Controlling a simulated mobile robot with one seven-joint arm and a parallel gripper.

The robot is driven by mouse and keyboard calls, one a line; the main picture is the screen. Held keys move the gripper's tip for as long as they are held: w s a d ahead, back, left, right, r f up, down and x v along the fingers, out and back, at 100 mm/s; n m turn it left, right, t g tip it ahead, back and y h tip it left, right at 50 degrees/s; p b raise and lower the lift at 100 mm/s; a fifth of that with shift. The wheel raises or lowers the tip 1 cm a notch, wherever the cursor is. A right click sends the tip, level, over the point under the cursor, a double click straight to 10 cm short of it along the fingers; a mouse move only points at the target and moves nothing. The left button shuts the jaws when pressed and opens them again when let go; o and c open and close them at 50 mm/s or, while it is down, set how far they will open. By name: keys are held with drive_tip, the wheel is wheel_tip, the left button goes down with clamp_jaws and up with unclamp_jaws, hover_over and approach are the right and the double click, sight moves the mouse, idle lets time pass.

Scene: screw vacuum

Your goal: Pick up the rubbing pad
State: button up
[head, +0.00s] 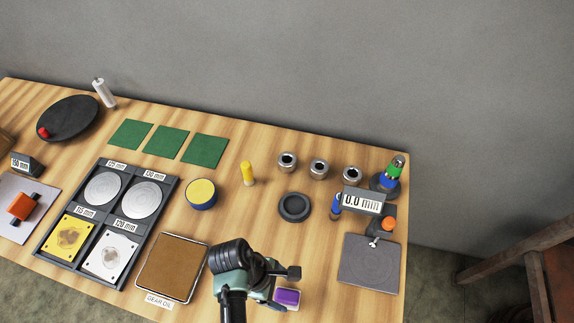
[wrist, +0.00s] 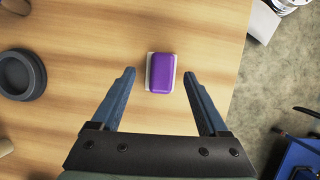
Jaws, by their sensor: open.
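The rubbing pad appears to be the small purple block on a pale base (head: 287,297), lying on the table near its front edge. In the wrist view the purple pad (wrist: 161,70) lies centred ahead, just beyond and between the lines of the two fingers. My gripper (wrist: 159,82) is open and empty, with a finger on each side of the pad's line. It appears to be above the table, not touching the pad. In the head view my arm partly covers the pad's surroundings, and my fingers are hard to make out.
A brown tray labelled gear oil (head: 172,266) lies left of my arm. A dark round dish (head: 294,207) stands behind the pad, and a grey mat with a gauge stand (head: 370,262) lies to the right. The table's edge is close to the pad.

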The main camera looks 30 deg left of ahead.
sight(287, 296)
drive_tip(key=x, duration=0.4)
drive_tip(key=shift+s+a+f, duration=0.15)
drive_tip(key=shift+s+a, duration=0.05)
clamp_jaws()
